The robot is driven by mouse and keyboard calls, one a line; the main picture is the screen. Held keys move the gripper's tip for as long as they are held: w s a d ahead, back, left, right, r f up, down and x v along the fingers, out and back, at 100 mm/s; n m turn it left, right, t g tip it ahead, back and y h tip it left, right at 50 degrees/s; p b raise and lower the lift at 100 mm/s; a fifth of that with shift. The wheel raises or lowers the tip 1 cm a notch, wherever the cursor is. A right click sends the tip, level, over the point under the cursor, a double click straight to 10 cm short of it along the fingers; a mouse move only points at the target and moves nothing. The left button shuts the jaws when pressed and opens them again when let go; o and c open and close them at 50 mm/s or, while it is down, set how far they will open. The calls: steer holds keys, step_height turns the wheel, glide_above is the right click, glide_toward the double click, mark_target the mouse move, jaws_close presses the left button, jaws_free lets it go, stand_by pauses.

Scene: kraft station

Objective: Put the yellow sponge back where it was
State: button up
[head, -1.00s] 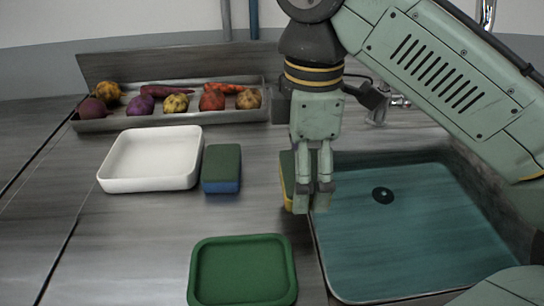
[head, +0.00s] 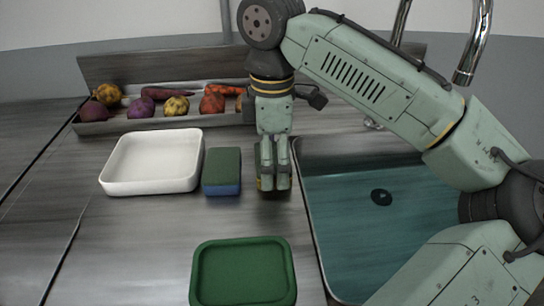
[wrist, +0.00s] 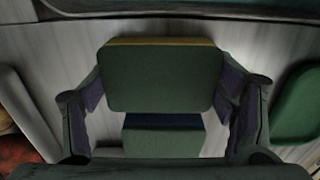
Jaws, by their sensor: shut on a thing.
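The yellow sponge (wrist: 163,78) has a green scouring face and a yellow edge. In the wrist view it sits between the two fingers of my gripper (wrist: 165,98), which is shut on it. In the head view my gripper (head: 273,186) points down over the counter, between the blue sponge and the sink, and hides most of the yellow sponge. The blue sponge (head: 221,172), also green on top, lies just left of my gripper; it also shows in the wrist view (wrist: 162,141). I cannot tell whether the held sponge touches the counter.
A white tray (head: 150,187) stands left of the blue sponge. A green tray (head: 243,243) lies at the front. The sink (head: 340,215) is to the right, with a faucet (head: 474,45) behind. A metal trough (head: 140,124) of vegetables stands at the back.

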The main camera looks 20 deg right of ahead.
steer(key=shift+f, duration=0.15)
steer(key=o, duration=1.2)
step_height(320, 180, up, 12)
steer(key=p, duration=1.1)
